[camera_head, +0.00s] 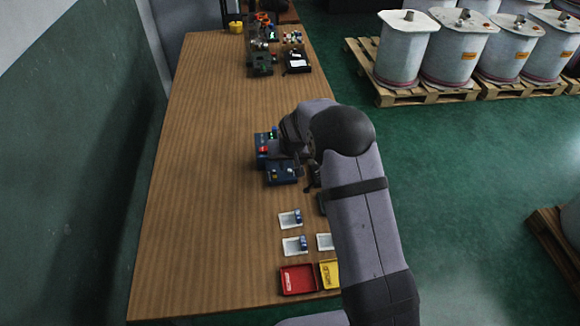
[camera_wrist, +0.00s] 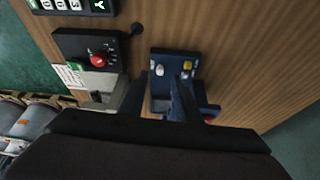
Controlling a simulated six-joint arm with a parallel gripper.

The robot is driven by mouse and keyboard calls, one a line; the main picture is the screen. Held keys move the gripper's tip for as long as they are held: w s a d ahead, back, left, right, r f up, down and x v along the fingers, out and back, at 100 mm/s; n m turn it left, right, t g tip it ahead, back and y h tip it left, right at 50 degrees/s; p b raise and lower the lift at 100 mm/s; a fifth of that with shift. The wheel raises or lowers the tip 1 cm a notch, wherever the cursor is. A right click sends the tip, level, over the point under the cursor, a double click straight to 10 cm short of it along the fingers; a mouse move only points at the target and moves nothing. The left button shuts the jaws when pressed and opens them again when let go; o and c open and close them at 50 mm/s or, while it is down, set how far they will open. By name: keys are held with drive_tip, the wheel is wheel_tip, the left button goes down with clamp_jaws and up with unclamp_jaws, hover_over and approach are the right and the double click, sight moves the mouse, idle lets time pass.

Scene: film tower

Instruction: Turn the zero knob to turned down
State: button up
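In the wrist view a dark box (camera_wrist: 70,42) carries a red round knob (camera_wrist: 98,60) with pale marks around it. I cannot read which knob is labelled zero. In the head view my gripper (camera_head: 302,176) hangs beside the blue unit (camera_head: 282,174), and my arm hides the dark box's red knob.
Another blue unit (camera_head: 261,150) with red and green parts adjoins. White trays (camera_head: 289,220), a red bin (camera_head: 298,279) and a yellow bin (camera_head: 329,273) stand at the near end. The table's left side (camera_head: 200,180) is clear.

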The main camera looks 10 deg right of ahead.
sight(290, 171)
drive_tip(key=shift+p+x, duration=0.4)
drive_tip(key=shift+x, duration=1.5)
clamp_jaws()
